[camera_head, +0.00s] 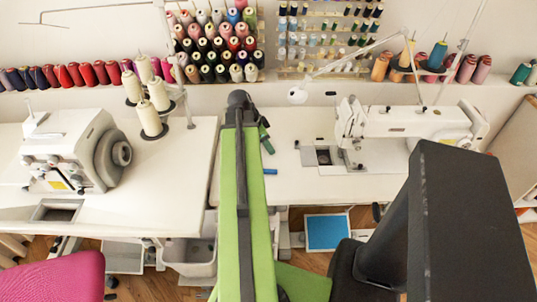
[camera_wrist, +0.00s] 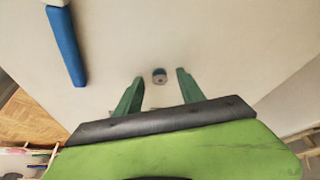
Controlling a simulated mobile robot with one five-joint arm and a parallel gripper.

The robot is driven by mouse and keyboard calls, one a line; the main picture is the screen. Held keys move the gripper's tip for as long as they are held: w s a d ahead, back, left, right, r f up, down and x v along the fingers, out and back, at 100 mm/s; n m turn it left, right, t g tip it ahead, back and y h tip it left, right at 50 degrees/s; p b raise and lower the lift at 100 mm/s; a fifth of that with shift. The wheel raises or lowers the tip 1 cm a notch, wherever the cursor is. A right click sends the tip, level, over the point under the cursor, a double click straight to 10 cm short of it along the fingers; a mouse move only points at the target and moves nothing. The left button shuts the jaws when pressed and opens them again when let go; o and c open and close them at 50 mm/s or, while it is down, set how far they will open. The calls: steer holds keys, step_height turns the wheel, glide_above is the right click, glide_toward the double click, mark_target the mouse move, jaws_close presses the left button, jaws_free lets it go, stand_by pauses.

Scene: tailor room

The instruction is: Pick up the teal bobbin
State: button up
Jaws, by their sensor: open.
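In the wrist view a small round bobbin (camera_wrist: 159,76) rests on the pale tabletop. It looks grey-blue with a dark centre; its exact teal shade is hard to tell. My gripper (camera_wrist: 160,80) is open, with one green finger on each side of the bobbin in the picture. No contact shows, and the height of the fingertips above the table cannot be told. In the head view my gripper (camera_head: 265,138) is over the left part of the right-hand sewing table (camera_head: 290,184). I cannot make out the bobbin there; my arm may hide it.
A blue bar-like object with a white end (camera_wrist: 66,45) lies left of the fingers; a small blue item (camera_head: 270,171) shows in the head view. A white sewing machine (camera_head: 405,122) stands to the right, another (camera_head: 70,150) on the left table. Thread racks line the back wall.

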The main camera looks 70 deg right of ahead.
jaws_close()
steer(key=shift+r+p, duration=0.1)
steer(key=shift+p, duration=0.2)
step_height(320, 180, up, 10)
steer(key=p, duration=0.9)
steer(key=shift+p, duration=0.4)
